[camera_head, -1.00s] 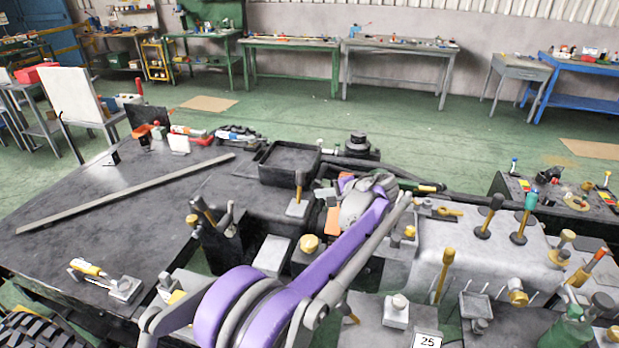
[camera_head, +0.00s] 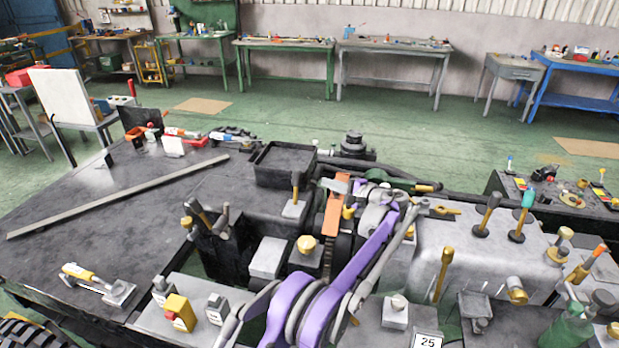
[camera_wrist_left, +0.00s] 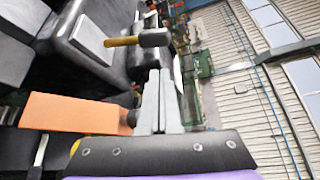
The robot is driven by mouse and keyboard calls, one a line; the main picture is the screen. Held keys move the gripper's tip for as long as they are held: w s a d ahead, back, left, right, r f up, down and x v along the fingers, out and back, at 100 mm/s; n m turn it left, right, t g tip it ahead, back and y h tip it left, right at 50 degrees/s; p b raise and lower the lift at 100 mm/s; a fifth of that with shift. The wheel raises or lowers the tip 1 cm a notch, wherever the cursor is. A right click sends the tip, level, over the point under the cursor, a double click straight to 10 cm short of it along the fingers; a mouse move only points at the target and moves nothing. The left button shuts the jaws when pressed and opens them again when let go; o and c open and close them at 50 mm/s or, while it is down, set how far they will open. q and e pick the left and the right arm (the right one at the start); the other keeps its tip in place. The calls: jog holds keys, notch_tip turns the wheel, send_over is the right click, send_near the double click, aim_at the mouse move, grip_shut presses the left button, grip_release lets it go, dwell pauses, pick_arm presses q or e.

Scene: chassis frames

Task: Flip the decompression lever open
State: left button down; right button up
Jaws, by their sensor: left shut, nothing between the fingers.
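No label marks the decompression lever, so I cannot tell for sure which part it is. A lever with a brown handle and dark knob (camera_head: 296,186) stands on a light grey plate (camera_head: 294,209); in the left wrist view this lever (camera_wrist_left: 122,41) lies just beyond the fingertips. An orange bar (camera_head: 335,208) stands right of it, and shows as an orange block (camera_wrist_left: 75,112) left of the fingers. My left gripper (camera_wrist_left: 160,72) has its grey fingers together with nothing between them. In the head view my arm's wrist partly hides it. My right gripper is out of view.
A black open tray (camera_head: 286,166) sits behind the levers. Several upright levers, such as the teal-topped one (camera_head: 523,215), crowd the right side. A yellow block (camera_head: 180,312) stands at the front. The dark tabletop (camera_head: 110,225) at left has clear room around a long bar.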

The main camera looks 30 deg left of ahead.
aim_at(296, 186)
pick_arm(q)
jog(key=p+x, duration=0.1)
jog(key=x, duration=0.9)
jog(key=shift+s+d+r+n+y, duration=0.15)
jog(key=shift+s+n+y, duration=0.15)
jog(key=shift+s+n, duration=0.25)
jog(key=shift+s+d+r+n+t+y+b, duration=0.15)
jog(key=shift+s+n+t+y+b, duration=0.1)
jog(key=shift+s+n, duration=0.2)
jog(key=shift+s+d+r+n+t+y+b, duration=0.1)
jog(key=shift+s+n+t+y+b, duration=0.05)
jog(key=shift+s+n+b, duration=0.2)
jog(key=shift+s+d+f+n+y+b, duration=0.15)
jog(key=shift+s+n+y+b, duration=0.25)
jog(key=shift+s+n, duration=0.45)
jog(key=shift+s+d+r+n+y+b, duration=0.1)
jog(key=shift+s+d+n+y+b, duration=0.25)
jog(key=shift+s, duration=0.8)
jog(key=shift+s+d+f+n+y+b, duration=0.15)
jog(key=shift+s+n+y+b, duration=0.25)
jog(key=shift+s+n, duration=0.5)
jog(key=shift+s, duration=0.15)
jog(key=shift+d, duration=0.1)
